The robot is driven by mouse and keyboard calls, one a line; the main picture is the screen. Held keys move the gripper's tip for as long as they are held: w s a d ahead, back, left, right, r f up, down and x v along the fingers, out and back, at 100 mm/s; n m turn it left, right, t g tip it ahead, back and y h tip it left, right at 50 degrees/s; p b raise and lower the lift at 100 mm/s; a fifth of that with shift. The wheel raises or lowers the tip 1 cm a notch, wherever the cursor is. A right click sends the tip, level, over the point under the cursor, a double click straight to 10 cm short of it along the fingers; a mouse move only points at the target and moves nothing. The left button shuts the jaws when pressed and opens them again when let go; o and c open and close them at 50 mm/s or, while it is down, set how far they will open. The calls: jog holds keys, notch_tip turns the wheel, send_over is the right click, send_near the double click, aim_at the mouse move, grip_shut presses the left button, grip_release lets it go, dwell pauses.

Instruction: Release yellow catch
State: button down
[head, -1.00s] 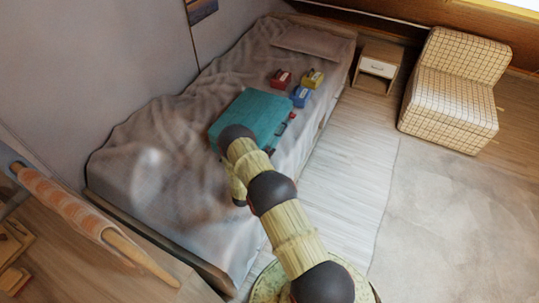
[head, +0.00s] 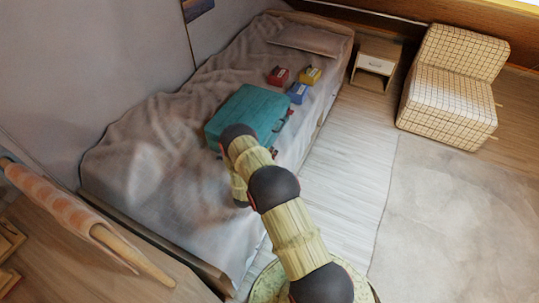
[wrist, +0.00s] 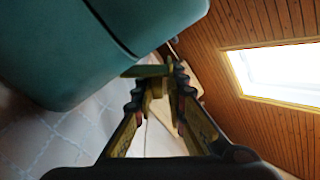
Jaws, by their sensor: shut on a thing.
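A teal case (head: 247,112) lies on the bed, and my arm reaches over its near end in the head view. In the wrist view the case (wrist: 90,45) fills the upper left, with a dark seam along it. My gripper (wrist: 158,80) is at the edge of the case, shut on a small yellow-green piece (wrist: 149,71) that looks like the yellow catch. The fingers partly cover this piece. In the head view my arm hides the gripper and the catch. A dark and red fitting (head: 277,125) shows on the right side of the case.
Small red (head: 278,75), yellow (head: 310,75) and blue (head: 298,93) boxes sit on the bed (head: 150,165) beyond the case. A nightstand (head: 375,65) and a checked chair (head: 447,85) stand to the right. The floor right of the bed is clear.

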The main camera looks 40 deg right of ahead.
jog(key=shift+s+a+f+m+b, duration=0.15)
jog(key=shift+f+m+b, duration=0.15)
jog(key=shift+f+m, duration=0.25)
jog(key=shift+s+d+f+m+b, duration=0.15)
jog(key=shift+f+m+b, duration=0.2)
jog(key=shift+m, duration=0.3)
jog(key=shift+w+a+f+m+b, duration=0.1)
jog(key=shift+f+m+b, duration=0.2)
jog(key=shift+m, duration=0.4)
jog(key=shift+f+m+b, duration=0.1)
jog(key=shift+m+b, duration=0.25)
jog(key=shift+m, duration=0.35)
jog(key=c, duration=2)
grip_release()
jog(key=shift+w+a, duration=0.1)
jog(key=shift+w, duration=0.05)
jog(key=shift+c, duration=0.2)
jog(key=shift+o, duration=0.6)
jog(key=shift+r, duration=0.15)
